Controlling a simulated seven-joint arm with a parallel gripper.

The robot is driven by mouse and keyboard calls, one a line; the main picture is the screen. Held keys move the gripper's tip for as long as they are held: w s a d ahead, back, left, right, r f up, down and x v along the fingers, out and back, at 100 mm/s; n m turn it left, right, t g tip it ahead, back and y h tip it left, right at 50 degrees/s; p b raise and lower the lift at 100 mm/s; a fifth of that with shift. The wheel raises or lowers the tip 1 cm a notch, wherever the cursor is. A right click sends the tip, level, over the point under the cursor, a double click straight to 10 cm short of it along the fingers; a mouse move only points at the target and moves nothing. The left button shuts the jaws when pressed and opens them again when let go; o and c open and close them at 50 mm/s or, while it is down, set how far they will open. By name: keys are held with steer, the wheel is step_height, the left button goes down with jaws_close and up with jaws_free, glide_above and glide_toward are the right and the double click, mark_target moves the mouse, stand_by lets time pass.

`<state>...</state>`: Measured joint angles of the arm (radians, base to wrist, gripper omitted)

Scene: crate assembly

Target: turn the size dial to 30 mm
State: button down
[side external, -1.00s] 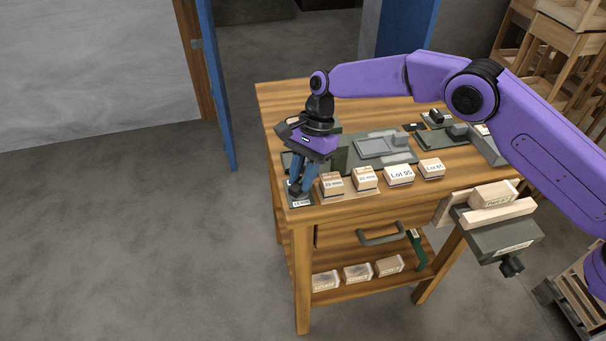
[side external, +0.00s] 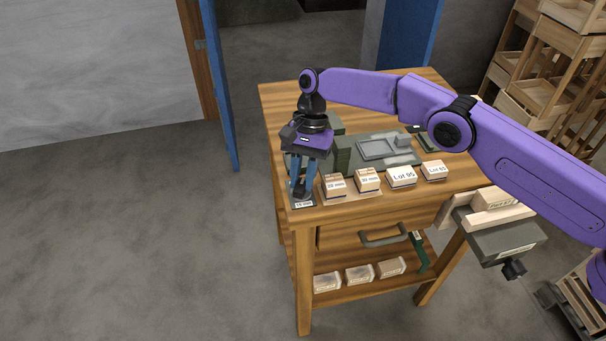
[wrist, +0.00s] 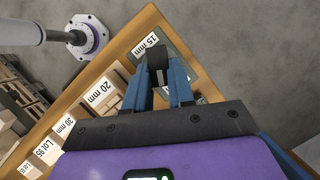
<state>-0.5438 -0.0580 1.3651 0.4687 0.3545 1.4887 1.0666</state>
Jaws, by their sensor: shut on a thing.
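The size dial is a dark knob on a small grey plate (side external: 292,205) at the near left corner of the wooden table. My gripper (side external: 300,188) points down over it, with its blue fingers shut on the knob. In the wrist view, the black knob (wrist: 157,60) sits between the fingertips (wrist: 160,78). A white label (wrist: 146,44) beside the knob reads 15 mm in that view; in the side view the plate's label (side external: 303,204) is too small to read surely. The fingers hide part of the knob and any pointer mark.
Blocks labelled 20 mm (side external: 334,187), 30 mm (side external: 368,181), Lot 95 (side external: 402,177) and Lot 85 (side external: 434,171) stand in a row right of the dial. A grey-green fixture (side external: 385,149) lies behind them. A drawer handle (side external: 384,236) juts from the table front.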

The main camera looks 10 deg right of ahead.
mark_target(301, 187)
steer(key=c, duration=1)
jaws_free()
steer(key=shift+o, duration=0.2)
step_height(301, 187, up, 4)
steer(key=shift+d+f, duration=0.1)
steer(key=shift+f, duration=0.15)
steer(key=s+d+r, duration=0.9)
steer(key=s, duration=0.1)
steer(key=shift+s+r, duration=0.3)
steer(key=shift+s, duration=0.05)
steer(key=shift+a, duration=0.15)
